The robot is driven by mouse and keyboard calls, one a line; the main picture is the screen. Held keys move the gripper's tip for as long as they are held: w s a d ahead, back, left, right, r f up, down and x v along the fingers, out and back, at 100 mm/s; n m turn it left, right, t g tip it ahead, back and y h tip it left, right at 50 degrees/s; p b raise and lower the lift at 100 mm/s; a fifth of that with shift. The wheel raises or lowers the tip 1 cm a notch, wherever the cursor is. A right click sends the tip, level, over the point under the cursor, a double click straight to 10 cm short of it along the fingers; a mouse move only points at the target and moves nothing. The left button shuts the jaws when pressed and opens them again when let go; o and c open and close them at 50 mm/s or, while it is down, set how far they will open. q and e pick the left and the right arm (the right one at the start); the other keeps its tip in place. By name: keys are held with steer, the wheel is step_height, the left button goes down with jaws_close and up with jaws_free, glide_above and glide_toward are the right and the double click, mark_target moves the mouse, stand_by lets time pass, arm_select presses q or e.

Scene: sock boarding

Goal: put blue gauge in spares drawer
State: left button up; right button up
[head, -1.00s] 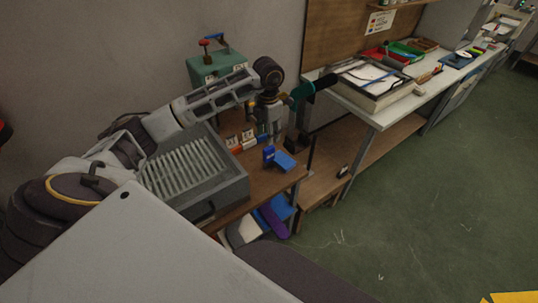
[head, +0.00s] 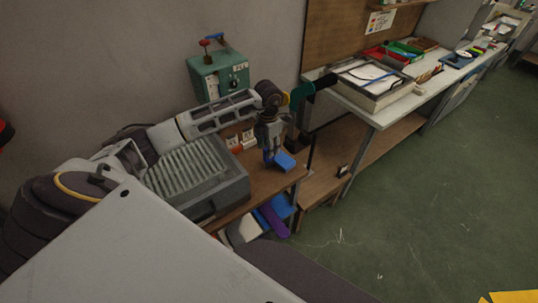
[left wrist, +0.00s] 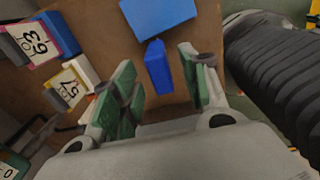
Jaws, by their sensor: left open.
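The blue gauge (head: 285,161) sits on the brown bench near its right front edge. It has a flat block and a narrower upright part, and both show in the left wrist view (left wrist: 157,66). My left gripper (head: 270,152) points down over the gauge and hides part of it. In the left wrist view its green-padded fingers (left wrist: 164,82) are open, with the narrow blue part between and just ahead of them. I cannot tell whether they touch it. A grey ribbed unit (head: 232,190) with a dark front handle stands left of the gauge; whether it is the spares drawer is unclear.
Number-tagged blocks (left wrist: 75,85) stand close left of the gripper. A green box (head: 222,77) with a red-knobbed lever stands behind my arm. Blue and purple items (head: 272,217) lie below the bench. A white table (head: 420,72) with trays is at the right.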

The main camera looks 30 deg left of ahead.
arm_select(q)
steer(key=shift+d+f+p, duration=0.1)
steer(key=shift+f+p, duration=0.35)
steer(key=shift+f, duration=1.85)
steer(key=shift+w+f, duration=0.1)
steer(key=shift+f, duration=0.2)
arm_select(e)
steer(key=shift+s+a+r, duration=0.15)
steer(key=shift+a+r, duration=0.15)
steer(key=shift+a, duration=0.2)
steer(key=shift+s+a+r, duration=0.1)
steer(key=shift+a+r, duration=0.15)
steer(key=shift+a, duration=0.2)
steer(key=shift+d, duration=0.1)
arm_select(q)
steer(key=c, duration=0.7)
jaws_close()
arm_select(e)
steer(key=shift+d, duration=0.7)
